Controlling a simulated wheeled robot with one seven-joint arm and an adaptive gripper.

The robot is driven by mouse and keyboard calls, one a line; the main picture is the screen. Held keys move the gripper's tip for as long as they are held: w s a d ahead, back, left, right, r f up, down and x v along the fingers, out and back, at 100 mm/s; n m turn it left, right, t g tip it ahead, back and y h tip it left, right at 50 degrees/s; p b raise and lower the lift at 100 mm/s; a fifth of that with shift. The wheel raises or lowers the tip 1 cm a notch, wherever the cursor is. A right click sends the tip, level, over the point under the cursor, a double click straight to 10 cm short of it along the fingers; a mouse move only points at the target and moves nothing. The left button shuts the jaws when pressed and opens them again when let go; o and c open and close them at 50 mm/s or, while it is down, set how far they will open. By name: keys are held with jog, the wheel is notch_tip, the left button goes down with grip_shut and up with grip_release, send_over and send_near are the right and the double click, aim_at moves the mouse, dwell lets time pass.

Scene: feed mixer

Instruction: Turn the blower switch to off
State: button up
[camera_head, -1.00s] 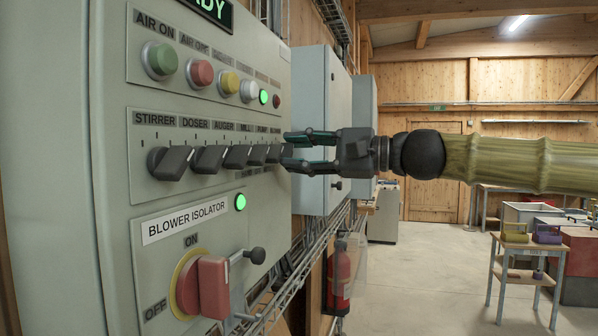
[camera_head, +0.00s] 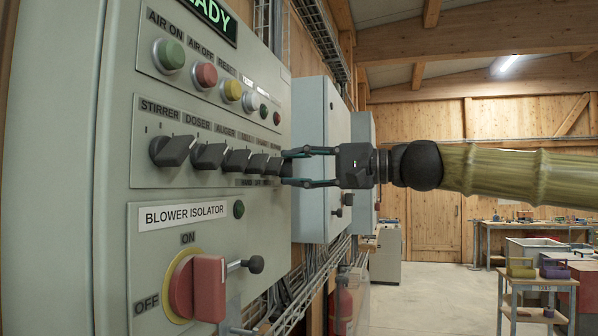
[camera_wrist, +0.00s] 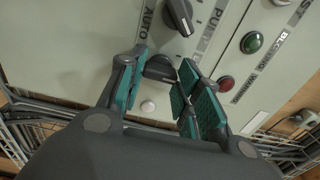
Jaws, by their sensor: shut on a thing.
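The blower switch is the last black rotary knob (camera_head: 273,166) at the right end of the row on the grey control panel (camera_head: 110,215). My gripper (camera_head: 288,168) reaches in from the right with its fingers at this knob. In the wrist view the teal-padded fingers (camera_wrist: 160,92) are shut on the knob (camera_wrist: 160,67), one pad on each side. An AUTO label shows beside it. The pads hide part of the knob, and I cannot tell its exact setting. The small green lamp (camera_head: 263,112) and the blower isolator lamp (camera_head: 239,209) are dark.
The neighbouring pump knob (camera_wrist: 179,15) sits close to my fingers. Below the row is the red blower isolator handle (camera_head: 208,287) with a black-tipped rod (camera_head: 256,264). A grey cabinet (camera_head: 322,150) stands just behind my gripper.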

jog(key=o, duration=1)
jog(key=v, duration=1.2)
jog(key=shift+d, duration=0.1)
